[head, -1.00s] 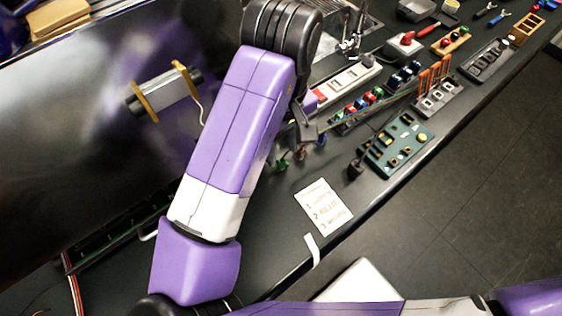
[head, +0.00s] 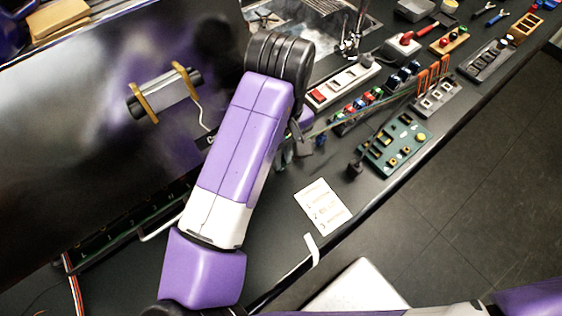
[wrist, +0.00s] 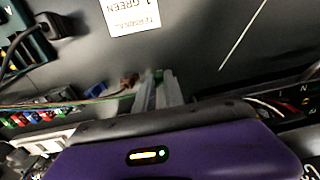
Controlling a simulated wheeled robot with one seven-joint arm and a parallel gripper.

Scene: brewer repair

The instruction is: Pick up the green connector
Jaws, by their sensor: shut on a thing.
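My gripper (wrist: 158,92) shows in the wrist view with its two pale grey fingers closed around a small green connector (wrist: 159,75). Only a little green shows between the fingers; the rest is hidden. In the head view my purple arm covers most of the gripper, and the green connector cannot be made out clearly. A red-brown connector (wrist: 128,82) and a blue connector (wrist: 95,89) are just left of the fingers in the wrist view. The blue one also shows in the head view (head: 321,140). I cannot tell whether the green connector touches the bench.
A white printed card (head: 322,206) lies on the dark bench. A green board (head: 397,145) with a black plug (head: 355,169) beside it is to the right. Thin wires run from the connectors towards a rack with orange clips (head: 435,95). A large dark panel (head: 90,130) stands left.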

